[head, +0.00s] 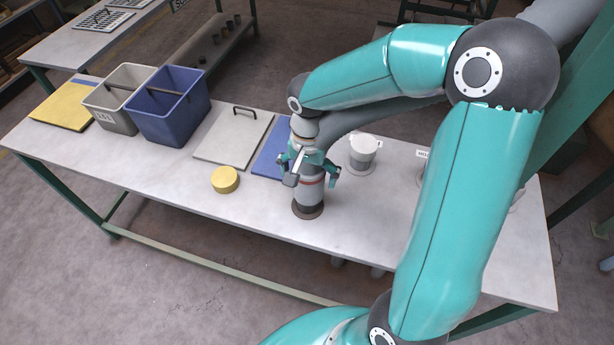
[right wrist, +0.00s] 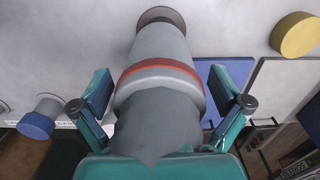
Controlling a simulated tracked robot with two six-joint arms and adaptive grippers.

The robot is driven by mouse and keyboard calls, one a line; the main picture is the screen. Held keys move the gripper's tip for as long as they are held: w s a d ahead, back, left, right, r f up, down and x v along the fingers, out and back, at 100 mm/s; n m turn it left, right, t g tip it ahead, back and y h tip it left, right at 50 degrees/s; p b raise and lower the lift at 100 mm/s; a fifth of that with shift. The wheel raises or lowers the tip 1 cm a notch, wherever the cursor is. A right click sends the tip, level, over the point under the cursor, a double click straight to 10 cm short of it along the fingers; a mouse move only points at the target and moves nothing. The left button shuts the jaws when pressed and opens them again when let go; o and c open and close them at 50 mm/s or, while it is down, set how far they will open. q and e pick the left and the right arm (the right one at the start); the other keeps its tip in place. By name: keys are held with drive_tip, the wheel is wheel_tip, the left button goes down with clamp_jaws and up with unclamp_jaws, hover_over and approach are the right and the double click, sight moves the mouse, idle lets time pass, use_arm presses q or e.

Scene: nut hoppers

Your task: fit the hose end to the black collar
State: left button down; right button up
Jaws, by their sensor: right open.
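The hose end (head: 309,191) is a grey tapered cuff with a red band, also large in the right wrist view (right wrist: 160,50). It stands upright on the table, its lower end at a dark brownish collar (head: 307,211). The collar's rim shows at the top of the right wrist view (right wrist: 161,14); how deep the cuff sits in it is hidden. My right gripper (head: 312,177) is open around the hose end, with a finger on each side and gaps between fingers and cuff. My left gripper is not in view.
The grey hose (head: 385,113) runs right behind my right arm. A yellow cap (head: 225,180), blue plate (head: 268,160), handled grey lid (head: 220,145), blue bin (head: 170,125) and grey bin (head: 112,117) lie left. The front edge is clear.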

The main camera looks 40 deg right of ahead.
drive_tip(key=shift+r, duration=0.3)
wheel_tip(320, 180, up, 11)
drive_tip(key=shift+r, duration=0.15)
idle(0.3)
